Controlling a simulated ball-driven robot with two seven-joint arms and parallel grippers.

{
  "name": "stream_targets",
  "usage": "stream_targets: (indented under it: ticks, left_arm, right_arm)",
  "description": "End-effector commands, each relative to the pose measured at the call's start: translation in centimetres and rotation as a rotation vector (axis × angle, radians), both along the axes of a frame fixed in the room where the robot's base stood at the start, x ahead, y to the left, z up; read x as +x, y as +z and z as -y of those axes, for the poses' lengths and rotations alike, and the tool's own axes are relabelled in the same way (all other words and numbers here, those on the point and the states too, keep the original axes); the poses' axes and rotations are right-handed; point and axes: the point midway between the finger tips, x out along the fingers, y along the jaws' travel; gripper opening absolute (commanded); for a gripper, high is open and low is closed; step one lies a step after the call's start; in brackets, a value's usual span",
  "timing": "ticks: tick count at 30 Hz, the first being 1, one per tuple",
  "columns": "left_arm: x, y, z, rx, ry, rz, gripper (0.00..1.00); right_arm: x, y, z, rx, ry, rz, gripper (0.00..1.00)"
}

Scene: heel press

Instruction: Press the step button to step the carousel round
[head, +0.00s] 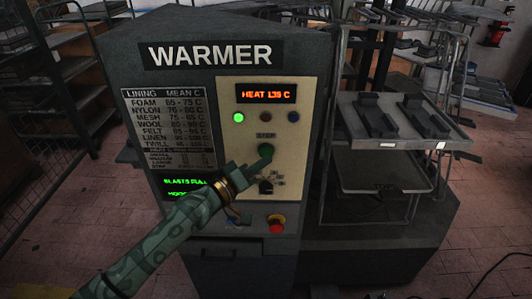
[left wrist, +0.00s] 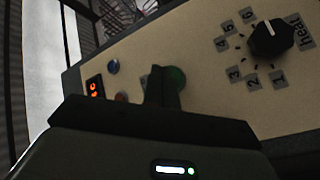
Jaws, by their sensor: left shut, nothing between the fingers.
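The green step button (head: 267,149) sits on the cream panel of the warmer (head: 211,54), under a small "STEP" label. My left gripper (head: 261,161) is shut and empty, its tip at the button's lower left edge in the head view. In the left wrist view the closed fingers (left wrist: 163,88) overlap the left side of the green button (left wrist: 178,77). Whether they touch it or press it in, I cannot tell. I cannot make out the carousel for certain. My right gripper is not in view.
A rack with trays (head: 393,120) stands at the right; shelving (head: 75,68) at the left.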

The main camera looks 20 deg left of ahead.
Motion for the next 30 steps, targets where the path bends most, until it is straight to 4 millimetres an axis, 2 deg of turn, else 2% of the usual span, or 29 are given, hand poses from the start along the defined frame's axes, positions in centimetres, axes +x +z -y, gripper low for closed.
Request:
stream_targets:
  ticks: [30]
  left_arm:
    - [0.89,0.03,-0.26,0.000,0.000,0.000,0.00]
  right_arm:
    - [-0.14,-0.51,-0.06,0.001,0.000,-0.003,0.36]
